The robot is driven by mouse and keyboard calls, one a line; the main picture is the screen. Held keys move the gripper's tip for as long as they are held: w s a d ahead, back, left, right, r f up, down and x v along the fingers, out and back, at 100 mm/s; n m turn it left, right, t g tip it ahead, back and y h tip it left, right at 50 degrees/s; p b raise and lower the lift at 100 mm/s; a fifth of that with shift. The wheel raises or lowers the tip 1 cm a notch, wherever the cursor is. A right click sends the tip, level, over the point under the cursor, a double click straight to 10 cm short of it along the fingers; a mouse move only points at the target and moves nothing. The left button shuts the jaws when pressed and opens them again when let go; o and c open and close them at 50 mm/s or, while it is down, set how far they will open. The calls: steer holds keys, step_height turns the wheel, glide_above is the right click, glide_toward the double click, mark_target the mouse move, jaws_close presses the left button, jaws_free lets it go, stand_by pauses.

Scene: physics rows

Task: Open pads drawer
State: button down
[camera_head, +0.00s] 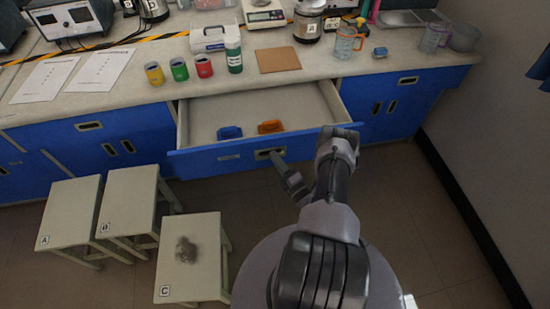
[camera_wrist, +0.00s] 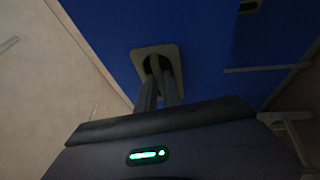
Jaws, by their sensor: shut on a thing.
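A drawer (camera_head: 209,161) with a blue front and pale inside stands pulled out from the bench in the head view. A blue pad-like thing (camera_head: 230,132) and an orange one (camera_head: 270,127) lie inside it. My gripper (camera_head: 272,155) is at the recessed handle in the middle of the drawer front. In the wrist view the fingers of my gripper (camera_wrist: 156,70) reach into the pale-framed handle (camera_wrist: 171,51) on the blue front and are shut on it. The fingertips are partly hidden in the dark recess.
Yellow (camera_head: 154,74), green (camera_head: 179,70) and red (camera_head: 204,67) cups line the bench edge. A wall (camera_head: 500,130) is at the right.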

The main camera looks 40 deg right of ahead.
steer(key=c, duration=1.8)
jaws_free()
steer(key=p+v, duration=0.2)
steer(key=v, duration=1.5)
steer(key=shift+s+a+p, duration=0.1)
steer(key=shift+s+p, duration=0.1)
steer(key=shift+p, duration=0.2)
